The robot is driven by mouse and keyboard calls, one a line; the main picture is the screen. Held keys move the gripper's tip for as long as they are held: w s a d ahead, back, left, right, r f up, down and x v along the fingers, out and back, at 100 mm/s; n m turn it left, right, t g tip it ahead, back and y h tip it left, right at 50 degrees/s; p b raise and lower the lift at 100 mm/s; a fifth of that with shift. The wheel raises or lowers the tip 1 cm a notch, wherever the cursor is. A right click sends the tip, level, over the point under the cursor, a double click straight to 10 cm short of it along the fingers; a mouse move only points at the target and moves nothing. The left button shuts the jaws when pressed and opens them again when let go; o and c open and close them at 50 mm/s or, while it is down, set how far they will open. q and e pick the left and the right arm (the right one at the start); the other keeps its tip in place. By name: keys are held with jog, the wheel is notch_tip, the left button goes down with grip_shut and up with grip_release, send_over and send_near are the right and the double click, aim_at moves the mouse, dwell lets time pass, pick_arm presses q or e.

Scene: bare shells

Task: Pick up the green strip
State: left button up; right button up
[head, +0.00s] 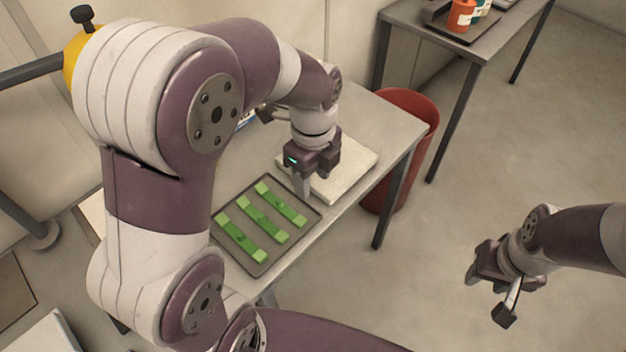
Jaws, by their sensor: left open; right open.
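Several green strips lie side by side in a dark shallow tray on the table. One green strip (281,204) is at the tray's far right, one (263,219) is in the middle and one (240,237) is at the near left. My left gripper (303,187) points down just beyond the tray, close to the far end of the right strip, and holds nothing that I can see. Its fingers overlap in this view. My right gripper (488,300) is open and empty, over the floor right of the table, far from the strips.
The tray (262,272) lies near the front edge of the light table (388,115). A pale flat block (352,165) sits behind my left gripper. A red bin (414,108) stands beyond the table. A second table (484,48) at the back holds an orange container (460,16).

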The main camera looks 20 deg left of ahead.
pick_arm(q)
jog(key=w+a+f+n+b, duration=0.2)
jog(key=a+f+b, duration=0.1)
jog(key=a+f, duration=0.3)
send_over(280, 201)
notch_tip(280, 201, down, 5)
jog(key=shift+m, duration=0.4)
notch_tip(280, 201, down, 10)
jog(key=shift+a+f+p, duration=0.15)
jog(key=shift+f+p, duration=0.1)
jog(key=shift+p, duration=0.7)
jog(key=shift+f, duration=0.4)
grip_shut()
pick_arm(e)
jog(key=f, duration=0.3)
jog(key=shift+s+a, duration=0.25)
jog(key=shift+s, duration=0.05)
